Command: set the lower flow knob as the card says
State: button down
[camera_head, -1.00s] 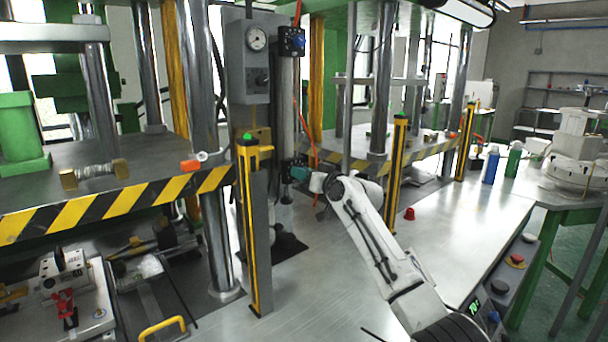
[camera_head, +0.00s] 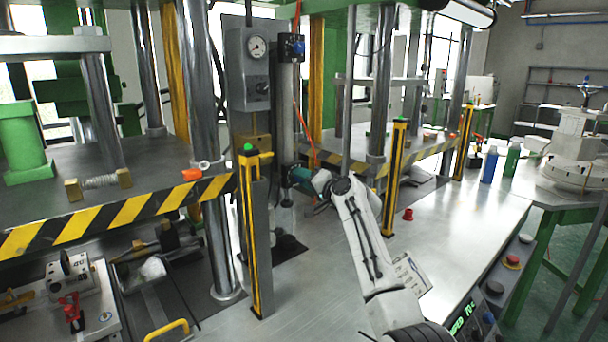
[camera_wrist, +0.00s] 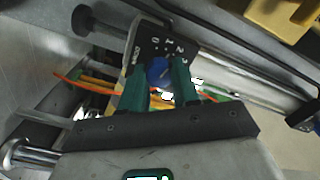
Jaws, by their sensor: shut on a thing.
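The lower flow knob (camera_wrist: 158,70) is blue and sits between the two green fingers of my gripper (camera_wrist: 159,82) in the wrist view. My gripper is shut on it. A black dial plate (camera_wrist: 152,44) behind it carries white numbers, with 0, 1 and 2 legible. The knob's pointer cannot be made out. In the head view my gripper (camera_head: 304,178) is at the lower part of the grey column, and its fingers hide the knob. A similar blue knob (camera_head: 298,45) is higher on the column. A white sheet with small print (camera_head: 411,273) shows beside my arm; I cannot read it.
A grey box with a round gauge (camera_head: 257,47) is left of the column. A yellow-black post (camera_head: 252,230) stands in front on the left. A red cup (camera_head: 408,214) and bottles (camera_head: 490,165) stand to the right. The steel bench (camera_head: 455,225) is mostly clear.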

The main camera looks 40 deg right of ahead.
jog(key=shift+s+f+m+p, duration=0.1)
jog(key=shift+f+m+p, duration=0.1)
jog(key=shift+m+p, duration=4.05)
jog(key=shift+f+m+p, duration=0.15)
jog(key=shift+m+p, duration=2.1)
jog(key=shift+m, duration=3.9)
jog(key=shift+f, duration=0.1)
jog(key=c, duration=1.2)
grip_release()
jog(key=o, duration=0.4)
jog(key=shift+r, duration=0.2)
jog(key=shift+s+d, duration=0.15)
jog(key=shift+s, duration=5.2)
